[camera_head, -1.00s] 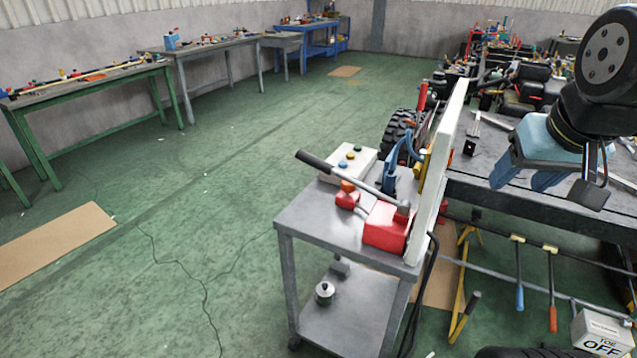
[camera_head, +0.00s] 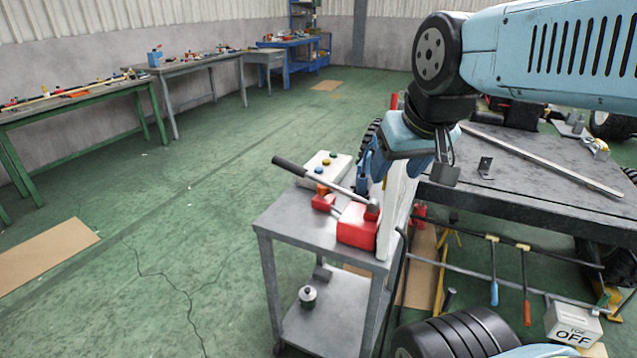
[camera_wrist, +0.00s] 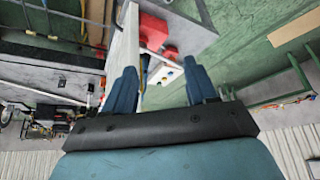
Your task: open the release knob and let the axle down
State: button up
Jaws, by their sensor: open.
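On a grey cart, a red pump block (camera_head: 357,226) carries a long bar with a black grip (camera_head: 289,166). An orange-red knob (camera_head: 322,188) sits on a small red block (camera_head: 322,202) beside it, probably the release knob. My gripper (camera_wrist: 162,88) is open and empty; its two blue fingers are well apart. In the head view it hangs above the cart's back right, by the white upright panel (camera_head: 395,210), and its fingertips are partly hard to separate from blue parts there. The wrist view shows the red pump parts (camera_wrist: 154,31) beyond the fingers. I cannot identify the axle.
A pale box with coloured buttons (camera_head: 318,166) stands behind the knob. A dark steel table (camera_head: 540,190) lies right of the panel, with a long flat bar on it. A tyre (camera_head: 450,338) is at the bottom. The green floor left of the cart is open.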

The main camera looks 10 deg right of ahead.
aim_at(322, 191)
jog(key=z, duration=1.5)
jog(key=k, duration=1.75)
jog(key=u, duration=0.5)
jog(key=i, duration=1)
